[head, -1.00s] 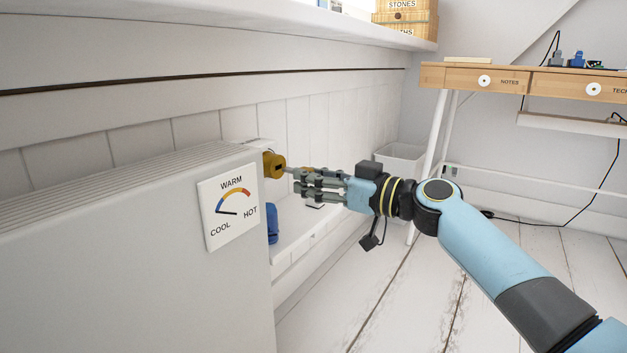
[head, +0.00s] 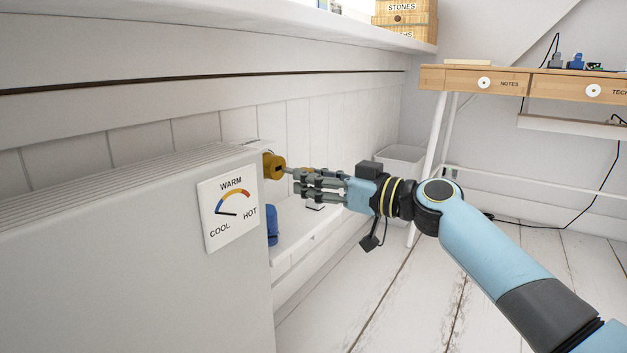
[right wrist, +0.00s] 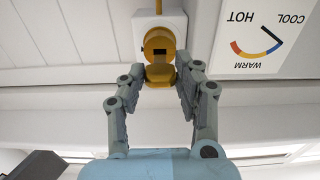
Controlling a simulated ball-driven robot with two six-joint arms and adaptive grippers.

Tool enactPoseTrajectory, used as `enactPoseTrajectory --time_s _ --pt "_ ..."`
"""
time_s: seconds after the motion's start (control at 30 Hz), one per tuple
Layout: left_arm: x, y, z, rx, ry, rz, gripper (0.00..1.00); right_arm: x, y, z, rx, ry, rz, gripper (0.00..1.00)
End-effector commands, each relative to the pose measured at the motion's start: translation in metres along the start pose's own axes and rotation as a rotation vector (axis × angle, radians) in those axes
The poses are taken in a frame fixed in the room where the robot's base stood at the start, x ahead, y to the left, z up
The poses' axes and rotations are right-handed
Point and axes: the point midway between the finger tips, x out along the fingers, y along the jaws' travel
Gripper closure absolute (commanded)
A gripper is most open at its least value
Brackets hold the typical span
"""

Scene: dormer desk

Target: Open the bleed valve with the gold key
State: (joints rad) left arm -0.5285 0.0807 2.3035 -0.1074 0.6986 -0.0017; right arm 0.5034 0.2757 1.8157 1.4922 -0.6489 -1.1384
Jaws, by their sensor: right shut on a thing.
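The bleed valve (head: 274,166) is a gold round fitting with a dark slot at the radiator's right end. It also shows in the right wrist view (right wrist: 158,42). My right gripper (head: 295,179) is level with it, just to its right. Its fingers are shut on the gold key (right wrist: 160,73), whose gold part shows between the fingertips in the wrist view. A thin grey tip reaches from the fingers toward the valve in the head view. I cannot tell how deep it sits in the slot. My left gripper is not in view.
The white radiator (head: 120,240) fills the left, with a dial plate (head: 229,207) whose needle is near COOL. A blue object (head: 272,225) stands on a low white ledge below the valve. A white bin (head: 402,157) and a desk (head: 530,82) are behind my arm.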

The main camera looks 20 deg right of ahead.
Motion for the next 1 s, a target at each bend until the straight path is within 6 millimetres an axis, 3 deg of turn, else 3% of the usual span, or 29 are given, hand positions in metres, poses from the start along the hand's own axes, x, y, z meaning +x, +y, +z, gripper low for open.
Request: enactPoseTrajectory --time_s 1.0 --pt "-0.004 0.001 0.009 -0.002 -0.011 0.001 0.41 0.024 0.0 0.001 0.0 0.0 0.001 0.99"
